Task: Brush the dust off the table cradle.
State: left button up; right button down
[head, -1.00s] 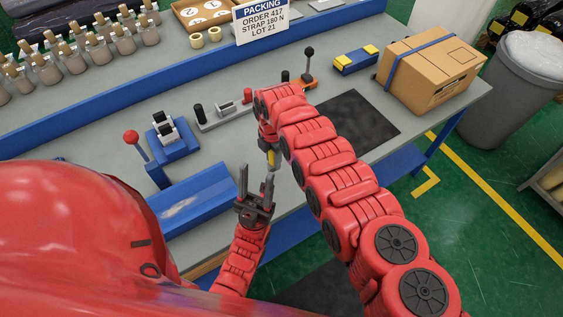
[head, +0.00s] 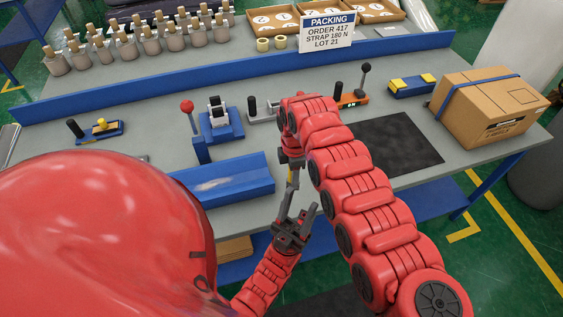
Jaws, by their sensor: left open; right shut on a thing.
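The table cradle (head: 238,186) is a long blue trough at the front edge of the table, with a pale dusty patch (head: 214,184) on its inner face. My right gripper (head: 291,168) points down just right of the cradle, partly hidden by its own arm. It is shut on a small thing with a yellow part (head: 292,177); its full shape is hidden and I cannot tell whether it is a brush. My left gripper (head: 296,216) is open below it, in front of the table edge, fingers pointing up. I cannot tell whether it touches the held thing.
A red-knobbed lever (head: 188,108) and a blue fixture (head: 219,124) stand behind the cradle. A small blue tool holder (head: 100,130) lies at left. A dark mat (head: 396,150) and a strapped carton (head: 490,107) are at right. Bottles (head: 150,43) line the back shelf.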

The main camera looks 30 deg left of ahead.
jog(key=w+d+r+m, duration=0.3)
jog(key=w+d+m, duration=0.4)
jog(key=w, duration=0.1)
jog(key=shift+d+r+b, duration=0.25)
jog(key=shift+d+b, duration=0.05)
jog(key=shift+w+r, duration=0.15)
jog(key=shift+w, duration=0.05)
jog(key=shift+d, duration=0.25)
jog(key=w+d+r+m, duration=0.3)
jog(key=w+d+m, duration=0.2)
jog(key=d, duration=0.3)
jog(key=shift+r+m+b, duration=0.25)
jog(key=shift+m+b, duration=0.1)
jog(key=shift+m, duration=0.55)
dwell(0.7)
